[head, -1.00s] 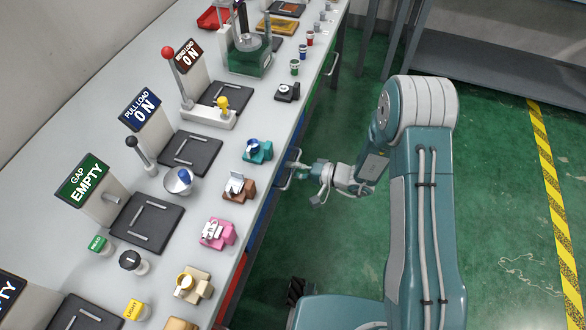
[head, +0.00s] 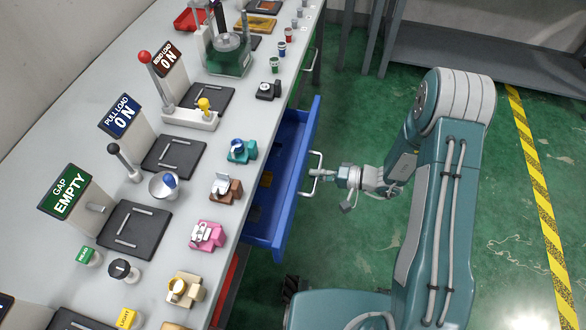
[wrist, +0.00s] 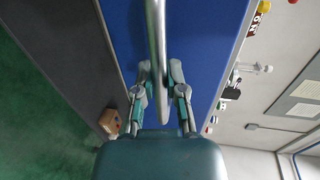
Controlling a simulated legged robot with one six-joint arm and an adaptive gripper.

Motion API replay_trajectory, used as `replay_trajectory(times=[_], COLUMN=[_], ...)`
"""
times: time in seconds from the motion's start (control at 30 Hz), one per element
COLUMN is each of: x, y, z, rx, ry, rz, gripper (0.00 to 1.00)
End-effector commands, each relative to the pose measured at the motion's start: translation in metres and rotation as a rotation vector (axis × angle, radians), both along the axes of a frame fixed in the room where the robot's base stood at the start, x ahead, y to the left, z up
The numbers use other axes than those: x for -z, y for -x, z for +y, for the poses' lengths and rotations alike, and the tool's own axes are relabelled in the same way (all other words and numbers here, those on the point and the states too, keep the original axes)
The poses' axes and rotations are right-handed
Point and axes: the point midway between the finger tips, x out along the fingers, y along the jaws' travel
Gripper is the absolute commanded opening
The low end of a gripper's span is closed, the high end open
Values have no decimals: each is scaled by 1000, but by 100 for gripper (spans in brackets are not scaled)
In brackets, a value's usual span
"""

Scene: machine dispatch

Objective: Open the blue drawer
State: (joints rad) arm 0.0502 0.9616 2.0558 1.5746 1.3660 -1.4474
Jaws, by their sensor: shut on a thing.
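The blue drawer (head: 300,165) is pulled partway out from under the workbench, to the right of the bench edge. My gripper (head: 318,174) is at the drawer's front and shut on the silver bar handle (head: 315,160). In the wrist view, the two fingers (wrist: 160,88) close around the handle (wrist: 157,40) against the blue drawer front (wrist: 200,50).
The grey workbench (head: 85,130) carries signs, black plates, levers and several small coloured fixtures. A red drawer (head: 228,285) shows below the near edge. The green floor (head: 375,240) is clear up to the yellow-black stripe (head: 540,190). A grey rack (head: 480,60) stands at the back right.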

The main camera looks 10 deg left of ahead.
Motion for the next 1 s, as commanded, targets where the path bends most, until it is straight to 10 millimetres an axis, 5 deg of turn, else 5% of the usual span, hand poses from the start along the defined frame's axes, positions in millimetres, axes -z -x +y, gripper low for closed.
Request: replay_trajectory(times=[0.5, 0.73, 1.0], x=[4, 4, 4], y=[12, 16, 18], z=[-140, -181, -202], rx=[6, 2, -3], ry=[7, 8, 7], rz=[8, 6, 7], gripper=[0, 0, 0])
